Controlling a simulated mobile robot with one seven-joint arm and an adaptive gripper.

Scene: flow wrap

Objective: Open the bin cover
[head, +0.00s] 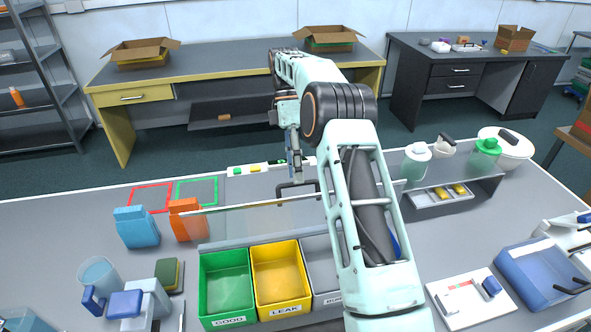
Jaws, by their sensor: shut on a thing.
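The bin cover (245,221) is a see-through panel with a pale front edge, behind and above the row of bins. Its edge runs at a slant, higher at the right, so the panel looks raised or tilted; my arm hides part of it. A black handle (284,187) stands on it. My gripper (295,172) points down at the handle and is shut on it, though the contact is small in the picture. Below are a green bin marked GOOD (226,287), a yellow bin marked LEAK (279,276) and a grey bin (318,262), partly hidden by my arm.
A blue pouch (137,228) and an orange pouch (187,220) stand left of the cover. A device with a blue top (126,303) is front left. The left back of the table is fairly clear.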

